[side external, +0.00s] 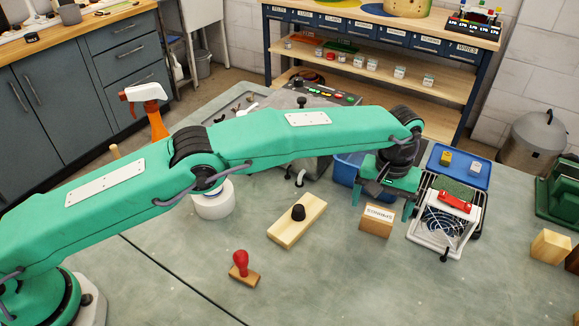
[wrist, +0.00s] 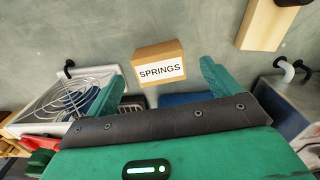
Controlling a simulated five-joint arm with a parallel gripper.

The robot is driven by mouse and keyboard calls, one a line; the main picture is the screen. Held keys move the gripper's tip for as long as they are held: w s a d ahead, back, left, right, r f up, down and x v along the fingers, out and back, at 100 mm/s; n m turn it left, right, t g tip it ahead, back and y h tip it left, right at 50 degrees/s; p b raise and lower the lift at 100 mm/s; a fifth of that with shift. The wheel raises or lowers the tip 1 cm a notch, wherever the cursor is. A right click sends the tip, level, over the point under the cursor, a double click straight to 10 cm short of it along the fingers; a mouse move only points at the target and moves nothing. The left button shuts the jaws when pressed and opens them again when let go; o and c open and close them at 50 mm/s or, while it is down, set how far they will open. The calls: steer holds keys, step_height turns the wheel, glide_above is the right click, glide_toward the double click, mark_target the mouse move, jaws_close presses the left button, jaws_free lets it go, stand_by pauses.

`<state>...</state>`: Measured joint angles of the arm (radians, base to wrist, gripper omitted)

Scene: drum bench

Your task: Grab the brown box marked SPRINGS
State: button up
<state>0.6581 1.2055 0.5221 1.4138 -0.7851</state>
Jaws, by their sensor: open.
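The brown box (side external: 376,221) with a white label stands on the grey bench, just below my gripper in the side view. Its label reads SPRINGS in the wrist view (wrist: 160,72), where the box lies ahead of the gap between the fingers. My gripper (side external: 385,205) is open and empty. Its two green fingers also show in the wrist view (wrist: 162,88), one on either side of the box's near edge. I cannot tell whether either finger touches the box.
A white fan unit (side external: 437,232) stands close right of the box. A wooden block with a black knob (side external: 297,222) lies to its left. A blue bin (side external: 350,170) is behind, and a blue tray (side external: 459,167) is behind right. Bare bench lies in front.

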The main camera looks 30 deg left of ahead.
mark_target(379, 216)
steer(key=shift+f, duration=0.1)
steer(key=shift+s+d+f, duration=0.1)
steer(key=shift+f, duration=2.4)
steer(key=shift+c, duration=0.2)
steer(key=c, duration=1.1)
